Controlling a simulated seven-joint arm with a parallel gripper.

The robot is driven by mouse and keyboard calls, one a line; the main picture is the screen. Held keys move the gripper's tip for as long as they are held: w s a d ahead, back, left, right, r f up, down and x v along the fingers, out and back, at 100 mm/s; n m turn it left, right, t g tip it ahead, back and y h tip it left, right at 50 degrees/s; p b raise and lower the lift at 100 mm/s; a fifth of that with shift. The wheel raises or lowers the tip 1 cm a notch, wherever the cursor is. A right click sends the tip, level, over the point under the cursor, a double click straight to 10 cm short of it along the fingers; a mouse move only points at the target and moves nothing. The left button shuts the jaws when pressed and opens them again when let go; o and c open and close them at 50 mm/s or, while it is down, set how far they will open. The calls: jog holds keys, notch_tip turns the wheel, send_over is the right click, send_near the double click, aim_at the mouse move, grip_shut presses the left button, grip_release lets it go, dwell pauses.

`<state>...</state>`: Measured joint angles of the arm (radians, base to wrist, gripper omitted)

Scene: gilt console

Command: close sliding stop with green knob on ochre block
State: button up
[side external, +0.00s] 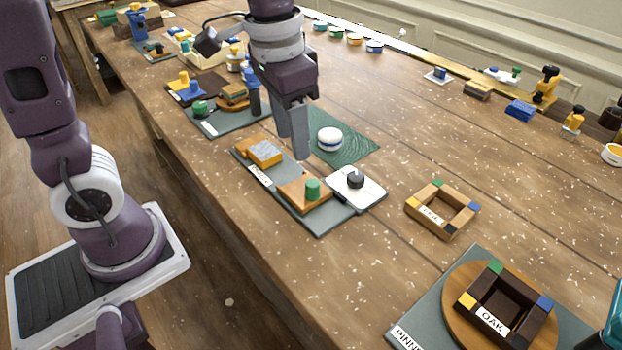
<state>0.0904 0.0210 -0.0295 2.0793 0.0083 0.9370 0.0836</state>
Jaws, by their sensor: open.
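An ochre block (295,197) with an upright green knob (312,188) lies on the front part of a grey board. A white plate with a dark knob (355,181) sits beside it on the right, and I cannot tell whether they touch. My gripper (300,152) points down above the board, to the upper left of the green knob and apart from it. It is open, seen nearly edge-on, with nothing visible between its fingers. How far the stop has slid is too small to tell.
The grey board (318,226) also bears a grey-topped ochre block (264,152) and a label. Behind it, a white round container (329,139) stands on a green mat (358,150). A wooden frame (441,209) lies to the right. Bare table shows in front of the frame.

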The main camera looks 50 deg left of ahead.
aim_at(312, 183)
jog(key=shift+m+g, duration=0.3)
jog(key=shift+g, duration=0.3)
jog(key=w+f, duration=0.1)
jog(key=w+d+f, duration=0.1)
jog(key=f, duration=0.1)
jog(key=shift+w+d+f, duration=0.1)
jog(key=shift+w+f, duration=0.05)
jog(key=shift+w, duration=0.2)
notch_tip(312, 183, down, 7)
jog(key=shift+f, duration=0.2)
jog(key=shift+w, duration=0.1)
jog(key=shift+c, duration=0.5)
grip_shut()
jog(key=shift+r, duration=0.1)
